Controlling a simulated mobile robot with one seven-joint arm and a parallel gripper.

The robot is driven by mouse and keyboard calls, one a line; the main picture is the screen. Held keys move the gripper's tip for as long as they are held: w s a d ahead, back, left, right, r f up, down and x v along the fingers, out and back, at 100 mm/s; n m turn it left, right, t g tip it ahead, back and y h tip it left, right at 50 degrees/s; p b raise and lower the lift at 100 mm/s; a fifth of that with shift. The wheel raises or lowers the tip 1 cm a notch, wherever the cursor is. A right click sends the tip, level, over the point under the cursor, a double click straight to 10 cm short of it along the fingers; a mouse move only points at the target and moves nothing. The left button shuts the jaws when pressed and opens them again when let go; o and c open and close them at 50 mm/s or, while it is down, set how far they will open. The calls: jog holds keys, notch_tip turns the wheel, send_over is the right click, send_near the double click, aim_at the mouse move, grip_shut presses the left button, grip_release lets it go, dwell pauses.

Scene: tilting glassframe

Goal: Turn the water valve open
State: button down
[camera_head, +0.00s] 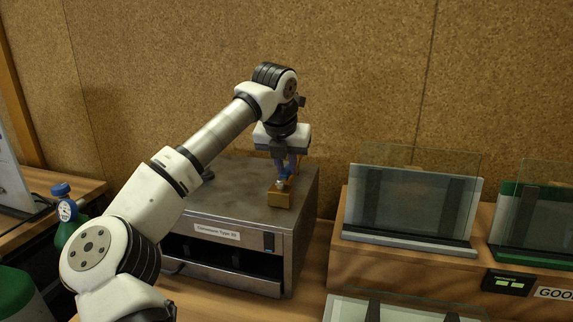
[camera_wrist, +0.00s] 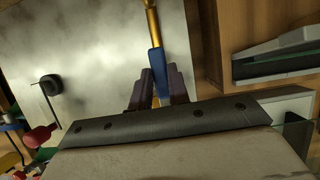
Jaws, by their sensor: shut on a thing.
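The water valve has a blue handle (camera_head: 280,168) and a brass body with a box-like brass base (camera_head: 280,196). It stands on top of a grey metal box unit (camera_head: 240,192), near its right side. My gripper (camera_head: 287,172) reaches down from above and is shut on the blue handle. In the wrist view, the blue handle (camera_wrist: 158,72) lies between the dark fingers of my gripper (camera_wrist: 156,88), with the brass pipe (camera_wrist: 152,24) beyond it. The fingers and the gripper body hide part of the handle.
Glass panels in frames (camera_head: 410,205) stand on a wooden shelf to the right. A small display (camera_head: 507,282) is on the shelf front. A green bottle with a blue-topped gauge (camera_head: 66,212) stands at left. A cork wall (camera_head: 360,70) closes the back.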

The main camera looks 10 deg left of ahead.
jog(key=c, duration=1.3)
grip_release()
jog(key=b+v, duration=0.1)
jog(key=v, duration=1.3)
jog(key=shift+f+b, duration=0.1)
jog(key=shift+b, duration=0.2)
